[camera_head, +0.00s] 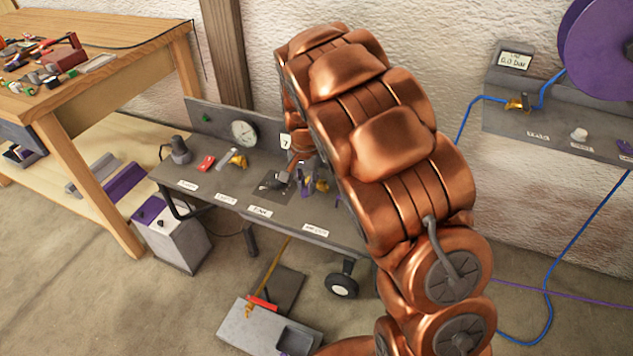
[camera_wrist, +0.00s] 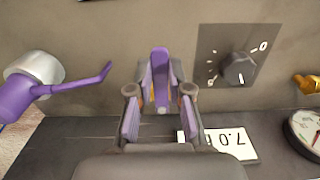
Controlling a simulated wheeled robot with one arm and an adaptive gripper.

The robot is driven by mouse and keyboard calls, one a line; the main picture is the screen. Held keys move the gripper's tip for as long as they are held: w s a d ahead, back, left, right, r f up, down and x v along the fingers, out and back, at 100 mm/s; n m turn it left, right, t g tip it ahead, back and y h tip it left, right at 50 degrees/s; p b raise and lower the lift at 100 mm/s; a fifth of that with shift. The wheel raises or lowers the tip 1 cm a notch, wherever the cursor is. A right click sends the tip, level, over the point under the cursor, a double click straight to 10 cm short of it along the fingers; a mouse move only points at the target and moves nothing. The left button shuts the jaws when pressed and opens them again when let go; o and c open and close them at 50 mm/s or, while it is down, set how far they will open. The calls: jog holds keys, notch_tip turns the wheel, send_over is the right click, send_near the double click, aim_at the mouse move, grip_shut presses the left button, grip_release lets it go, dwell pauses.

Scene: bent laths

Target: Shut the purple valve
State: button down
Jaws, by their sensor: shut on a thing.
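In the wrist view, an upright purple handle (camera_wrist: 160,68) stands between the fingers of my gripper (camera_wrist: 160,95). The gripper is shut on it; the fingers have purple inner pads. The handle's lower part is hidden between the fingers. To the left is another purple fitting (camera_wrist: 18,98) with a grey round cap and a thin purple lever pointing right, apart from the gripper. In the head view, my copper arm reaches down to the grey bench (camera_head: 215,190). It hides most of the gripper, and small purple parts (camera_head: 308,184) show beside it.
A black dial on a dark plate (camera_wrist: 238,70) sits right of the gripper. A card reading 7.0 (camera_wrist: 240,150) and a round gauge (camera_wrist: 305,132) are close by. The bench also holds a brass-coloured valve (camera_head: 238,160) and a red item (camera_head: 206,163). A wooden table (camera_head: 90,70) stands left.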

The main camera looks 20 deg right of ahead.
aim_at(306, 189)
jog(key=shift+w, duration=0.15)
jog(key=c, duration=1.1)
grip_release()
notch_tip(306, 189, up, 12)
jog(key=s+f+n+g, duration=0.25)
jog(key=s+n, duration=0.55)
jog(key=s, duration=2.9)
jog(key=shift+t, duration=0.35)
jog(key=r+p, duration=0.8)
jog(key=r, duration=0.1)
jog(key=r+p, duration=0.8)
jog(key=r, duration=0.1)
jog(key=shift+w+d+r+p, duration=0.15)
jog(key=shift+d+p, duration=0.05)
jog(key=shift+p, duration=0.1)
